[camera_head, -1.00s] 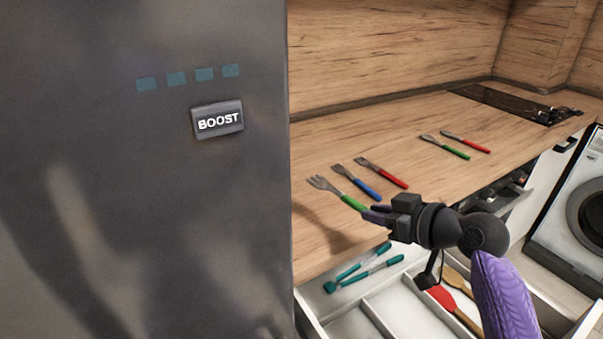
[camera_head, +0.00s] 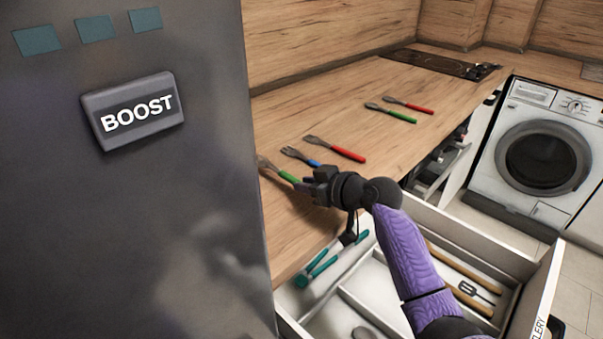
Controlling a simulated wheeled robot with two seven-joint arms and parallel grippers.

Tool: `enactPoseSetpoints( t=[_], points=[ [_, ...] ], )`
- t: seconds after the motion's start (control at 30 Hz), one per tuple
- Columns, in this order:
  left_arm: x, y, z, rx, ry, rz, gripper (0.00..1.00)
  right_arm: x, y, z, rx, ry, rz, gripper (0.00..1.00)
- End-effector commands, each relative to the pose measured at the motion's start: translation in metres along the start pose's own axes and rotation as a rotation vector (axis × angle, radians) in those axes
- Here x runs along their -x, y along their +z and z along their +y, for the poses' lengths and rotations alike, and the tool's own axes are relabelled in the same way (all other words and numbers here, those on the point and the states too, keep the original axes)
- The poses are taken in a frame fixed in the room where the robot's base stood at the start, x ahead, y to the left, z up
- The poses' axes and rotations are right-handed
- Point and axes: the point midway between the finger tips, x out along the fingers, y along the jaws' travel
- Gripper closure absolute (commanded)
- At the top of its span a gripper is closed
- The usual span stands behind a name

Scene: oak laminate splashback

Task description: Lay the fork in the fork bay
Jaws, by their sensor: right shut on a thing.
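A green-handled fork (camera_head: 288,177) points its metal tines left over the wooden counter, close to the fridge-like grey panel's edge. My right gripper (camera_head: 307,187) is shut on the fork's green handle, which is partly hidden by the jaws. I cannot tell whether the fork touches the counter. An open drawer (camera_head: 385,304) with pale divided bays is below the counter edge. The gripper is above and to the left of most of the drawer. I cannot tell which bay is the fork bay; my right arm hides part of the drawer. My left gripper is not in view.
Blue-handled (camera_head: 300,156) and red-handled (camera_head: 337,149) utensils lie just beyond the held fork. Two more utensils (camera_head: 396,113) lie farther back. The grey panel (camera_head: 150,210) blocks the left; a washing machine (camera_head: 545,150) stands right.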

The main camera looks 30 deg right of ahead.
Motion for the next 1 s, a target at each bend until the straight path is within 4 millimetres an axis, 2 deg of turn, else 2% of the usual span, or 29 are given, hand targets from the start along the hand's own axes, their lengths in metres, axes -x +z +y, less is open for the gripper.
enactPoseSetpoints(
  t=[0.03,0.1,0.57,0.6,0.73,1.0],
  points=[
    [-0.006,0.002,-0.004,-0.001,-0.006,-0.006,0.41,-0.004,0.011,0.000,-0.003,0.000,-0.004,1.00],
    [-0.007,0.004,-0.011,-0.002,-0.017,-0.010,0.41,-0.007,0.017,0.000,-0.001,0.001,-0.002,1.00],
    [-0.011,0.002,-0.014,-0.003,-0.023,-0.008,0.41,-0.009,0.023,0.000,0.000,0.002,-0.001,1.00],
    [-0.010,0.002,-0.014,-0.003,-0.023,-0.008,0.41,-0.009,0.022,0.000,0.000,0.001,-0.001,0.71],
    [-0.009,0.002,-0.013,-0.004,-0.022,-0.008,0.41,-0.009,0.022,0.000,0.000,0.001,0.000,0.44],
    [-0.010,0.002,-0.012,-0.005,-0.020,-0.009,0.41,-0.009,0.022,0.000,0.000,0.001,0.000,0.42]
  ],
)
